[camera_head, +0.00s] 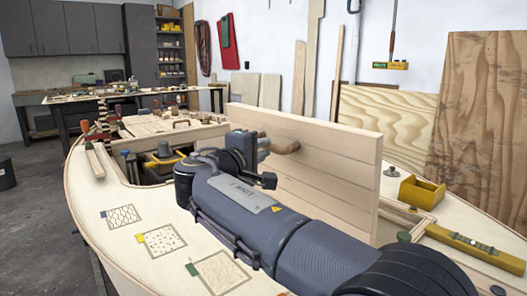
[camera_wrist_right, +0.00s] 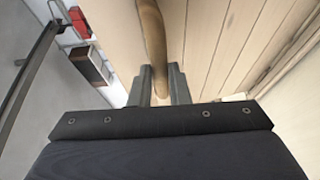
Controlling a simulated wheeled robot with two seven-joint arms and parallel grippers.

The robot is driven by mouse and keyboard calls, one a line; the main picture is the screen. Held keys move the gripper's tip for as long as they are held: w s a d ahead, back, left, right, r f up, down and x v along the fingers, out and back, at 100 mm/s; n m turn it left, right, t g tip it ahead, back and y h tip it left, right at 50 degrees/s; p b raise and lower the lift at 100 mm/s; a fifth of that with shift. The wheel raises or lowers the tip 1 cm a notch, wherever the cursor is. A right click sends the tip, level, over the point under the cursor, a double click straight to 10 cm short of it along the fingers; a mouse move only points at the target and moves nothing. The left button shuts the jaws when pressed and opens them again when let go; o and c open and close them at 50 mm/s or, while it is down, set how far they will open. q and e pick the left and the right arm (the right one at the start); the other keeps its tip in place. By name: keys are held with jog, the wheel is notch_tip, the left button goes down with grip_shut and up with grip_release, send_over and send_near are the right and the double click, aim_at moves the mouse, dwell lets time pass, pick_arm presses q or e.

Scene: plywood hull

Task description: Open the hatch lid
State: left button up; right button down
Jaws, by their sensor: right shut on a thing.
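The hatch lid (camera_head: 330,165) is a pale planked wooden panel standing steeply on edge over the hull deck, swung up from the opening. Its curved brown wooden handle (camera_head: 287,148) is on the face toward me; it also shows in the right wrist view (camera_wrist_right: 151,35). My right gripper (camera_head: 264,145) is at the handle, with its two fingers on either side of it in the right wrist view (camera_wrist_right: 159,85). My right arm hides the lower left part of the lid and part of the opening (camera_head: 147,172). My left gripper is not in view.
A yellow box (camera_head: 422,192) and a yellow level (camera_head: 475,248) lie on the deck at right. Tools and a yellow-edged tray (camera_head: 165,160) show by the opening at left. Patterned squares (camera_head: 161,239) lie on the near deck. A workbench (camera_head: 150,94) stands behind.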

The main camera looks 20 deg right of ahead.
jog(key=c, duration=1.4)
grip_release()
jog(key=shift+o, duration=0.2)
jog(key=v, duration=0.7)
jog(key=shift+s+a+p, duration=0.2)
jog(key=shift+a+p, duration=0.1)
jog(key=shift+p, duration=0.05)
